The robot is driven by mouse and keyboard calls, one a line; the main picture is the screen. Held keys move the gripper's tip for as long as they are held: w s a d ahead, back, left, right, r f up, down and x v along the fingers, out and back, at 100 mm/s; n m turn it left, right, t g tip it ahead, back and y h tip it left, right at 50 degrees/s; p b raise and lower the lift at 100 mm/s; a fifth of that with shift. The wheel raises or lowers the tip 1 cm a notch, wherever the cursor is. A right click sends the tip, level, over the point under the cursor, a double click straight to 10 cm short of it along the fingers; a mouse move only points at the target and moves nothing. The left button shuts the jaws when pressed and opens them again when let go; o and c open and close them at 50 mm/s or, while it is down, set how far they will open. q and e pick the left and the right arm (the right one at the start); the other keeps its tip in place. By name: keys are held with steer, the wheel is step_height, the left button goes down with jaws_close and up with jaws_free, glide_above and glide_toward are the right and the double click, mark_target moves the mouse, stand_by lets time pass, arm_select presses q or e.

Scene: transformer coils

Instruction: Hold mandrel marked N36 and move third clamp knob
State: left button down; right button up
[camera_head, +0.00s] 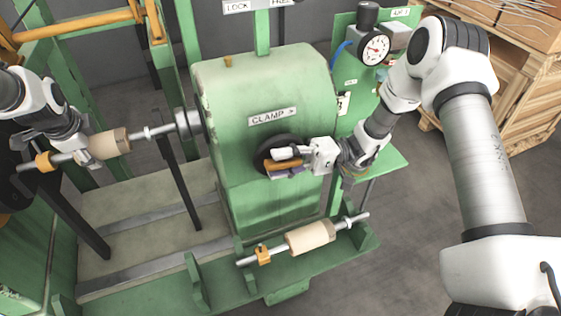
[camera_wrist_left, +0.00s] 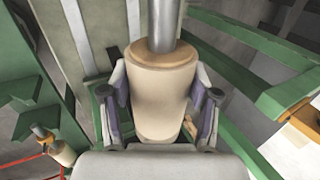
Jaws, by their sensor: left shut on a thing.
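A cream wooden mandrel (camera_head: 112,142) sits on a metal shaft at the left of the green machine. My left gripper (camera_head: 92,148) is shut on it; in the left wrist view the two fingers press on both sides of the mandrel (camera_wrist_left: 160,92). No N36 mark can be read on it. The round dark clamp knob (camera_head: 259,160), with an orange-brown bar, is on the machine's front under the "CLAMP" label (camera_head: 272,115). My right gripper (camera_head: 283,161) is at this knob, its fingers near the bar. Whether they are closed on it cannot be told.
A second mandrel (camera_head: 310,237) on a shaft with an orange collar rests on green supports below the machine. A pressure gauge (camera_head: 374,48) stands at the upper right. A wooden crate (camera_head: 530,85) is at the far right. Dark posts stand below the held shaft.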

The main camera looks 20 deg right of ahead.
steer(key=o, duration=0.6)
steer(key=r, duration=1)
steer(key=shift+w+d+r+p, duration=0.25)
steer(key=shift+w+r+p, duration=0.05)
steer(key=shift+c, duration=0.2)
steer(key=f, duration=0.2)
steer(key=f+h, duration=0.1)
steer(key=f, duration=0.1)
steer(key=f+m+t+h, duration=0.1)
steer(key=shift+w+a+f, duration=0.15)
steer(key=shift+a+f, duration=0.15)
steer(key=shift+f, duration=0.1)
steer(key=shift+w+d+r, duration=0.1)
steer(key=shift+d+r, duration=0.05)
steer(key=shift+d, duration=0.85)
steer(key=d, duration=0.1)
steer(key=s+d, duration=0.1)
steer(key=d, duration=0.1)
steer(key=shift+d+r, duration=0.1)
steer(key=shift+d, duration=0.15)
steer(key=c, duration=0.6)
steer(key=shift+o, duration=0.2)
glide_toward(288, 139)
steer(key=shift+d+r, duration=0.55)
steer(key=shift+d, duration=0.1)
steer(key=shift+s, duration=0.35)
steer(key=shift+a, duration=0.1)
